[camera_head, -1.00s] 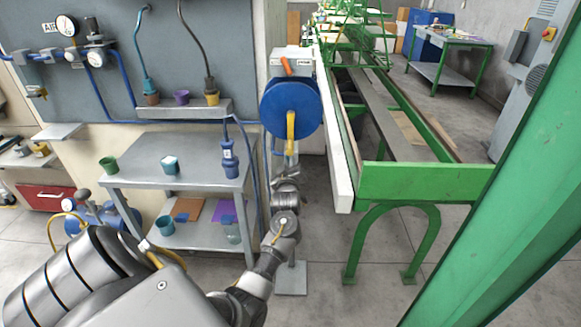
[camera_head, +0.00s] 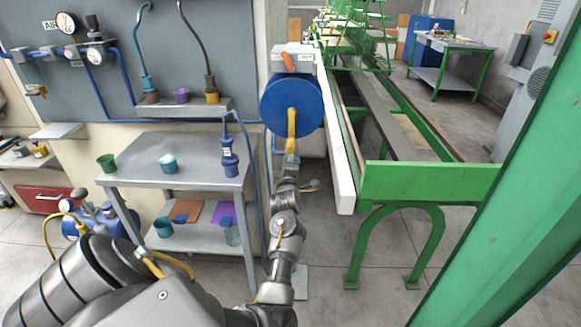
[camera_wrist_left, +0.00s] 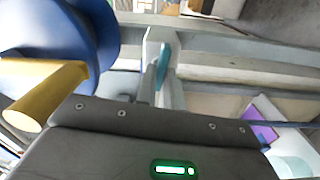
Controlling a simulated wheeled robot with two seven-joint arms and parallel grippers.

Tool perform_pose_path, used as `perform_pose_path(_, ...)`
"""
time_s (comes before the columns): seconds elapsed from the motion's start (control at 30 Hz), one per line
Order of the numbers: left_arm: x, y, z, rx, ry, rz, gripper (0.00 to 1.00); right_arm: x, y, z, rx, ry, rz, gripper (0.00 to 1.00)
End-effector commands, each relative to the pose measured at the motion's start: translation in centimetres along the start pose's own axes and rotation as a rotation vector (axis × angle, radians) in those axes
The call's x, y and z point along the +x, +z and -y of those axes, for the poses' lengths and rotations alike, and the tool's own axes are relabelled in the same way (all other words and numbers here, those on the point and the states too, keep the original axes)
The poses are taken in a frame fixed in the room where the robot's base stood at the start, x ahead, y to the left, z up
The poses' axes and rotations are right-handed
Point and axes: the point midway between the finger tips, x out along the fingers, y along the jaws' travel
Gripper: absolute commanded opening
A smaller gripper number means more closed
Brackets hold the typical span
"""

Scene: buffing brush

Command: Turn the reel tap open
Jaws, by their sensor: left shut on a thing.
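The blue hose reel (camera_head: 291,104) hangs at the end of the wall with a yellow hose (camera_head: 291,128) down its front. It also shows large at the left of the left wrist view (camera_wrist_left: 85,30). My left gripper (camera_head: 291,163) is just below the reel, largely hidden by its own wrist. In the left wrist view a teal lever (camera_wrist_left: 163,62), which looks like the reel tap, stands upright at the grey fingertips. The gripper is shut on it. How far the lever is turned cannot be told. My right gripper is not in view.
A grey two-tier table (camera_head: 190,180) with cups stands left of my arm. A tool rack (camera_head: 180,108) is on the wall above it. A green conveyor frame (camera_head: 430,184) stands close on the right. A green post (camera_head: 500,220) fills the right foreground.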

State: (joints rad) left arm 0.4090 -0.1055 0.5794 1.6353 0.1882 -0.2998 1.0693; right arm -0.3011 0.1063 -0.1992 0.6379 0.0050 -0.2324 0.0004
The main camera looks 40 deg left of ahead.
Motion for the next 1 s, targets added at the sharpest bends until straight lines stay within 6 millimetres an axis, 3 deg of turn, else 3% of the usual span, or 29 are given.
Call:
perform_pose_path(0.33,0.00,0.09,0.06,-0.132,0.000,0.002,0.00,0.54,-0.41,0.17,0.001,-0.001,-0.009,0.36)
perform_pose_path(0.87,0.00,0.08,0.05,-0.154,0.000,0.001,0.00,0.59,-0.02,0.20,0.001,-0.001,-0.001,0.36)
perform_pose_path(0.9,0.00,0.08,0.05,-0.154,0.000,0.001,0.13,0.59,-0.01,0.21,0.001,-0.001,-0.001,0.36)
perform_pose_path(1.0,0.00,0.07,0.06,-0.153,0.000,0.001,0.26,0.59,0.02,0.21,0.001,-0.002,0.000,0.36)
